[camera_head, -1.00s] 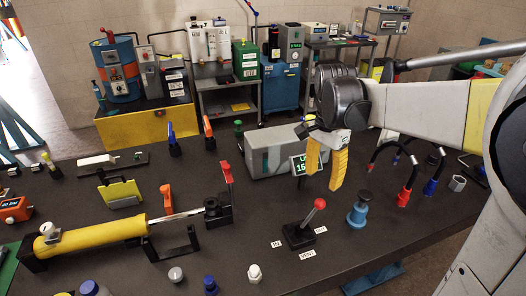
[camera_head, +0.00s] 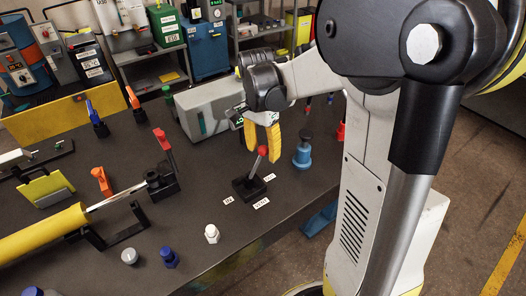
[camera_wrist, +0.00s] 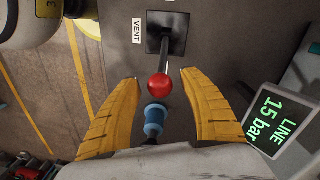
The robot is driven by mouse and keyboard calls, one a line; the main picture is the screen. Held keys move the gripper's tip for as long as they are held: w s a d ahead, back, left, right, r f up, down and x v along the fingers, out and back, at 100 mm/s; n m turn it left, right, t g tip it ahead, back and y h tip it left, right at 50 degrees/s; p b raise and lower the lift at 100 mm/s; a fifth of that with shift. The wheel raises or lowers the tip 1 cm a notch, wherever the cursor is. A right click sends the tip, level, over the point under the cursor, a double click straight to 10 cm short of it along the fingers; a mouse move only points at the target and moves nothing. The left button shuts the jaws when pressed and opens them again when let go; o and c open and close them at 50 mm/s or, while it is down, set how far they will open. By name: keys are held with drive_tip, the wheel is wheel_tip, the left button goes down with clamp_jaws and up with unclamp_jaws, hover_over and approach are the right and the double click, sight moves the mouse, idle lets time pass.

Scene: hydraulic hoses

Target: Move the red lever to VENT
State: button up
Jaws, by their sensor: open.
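The red lever is a slim shaft with a red ball knob (camera_head: 262,151) on a black base (camera_head: 249,187). Its shaft leans up and to the right in the head view. The VENT label (camera_head: 261,203) lies at the base's front side, and shows left of the base in the wrist view (camera_wrist: 137,31). My gripper (camera_wrist: 159,77) is open, with yellow fingers on both sides of the red ball (camera_wrist: 159,87). A gap shows on each side, and the ball looks ungripped. Contact cannot be told in the head view.
A blue fitting with a black top (camera_head: 302,155) stands right of the lever. A white fitting (camera_head: 212,234) stands front left. The table's front edge is close.

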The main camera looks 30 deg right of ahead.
clamp_jaws()
drive_tip(key=shift+a+r+h+p, duration=0.3)
drive_tip(key=shift+a+h, duration=0.2)
drive_tip(key=shift+a, duration=0.3)
drive_tip(key=shift+a+r+h+p, duration=0.25)
drive_tip(key=shift+a+h+p, duration=0.2)
drive_tip(key=shift+a, duration=0.35)
drive_tip(key=shift+a+r+h+p, duration=0.3)
drive_tip(key=shift+a+h, duration=0.25)
drive_tip(key=shift+a, duration=0.25)
drive_tip(key=shift+s+a+f, duration=0.1)
drive_tip(key=shift+a+f, duration=0.05)
drive_tip(key=shift+a, duration=0.25)
unclamp_jaws()
drive_tip(key=v, duration=1.2)
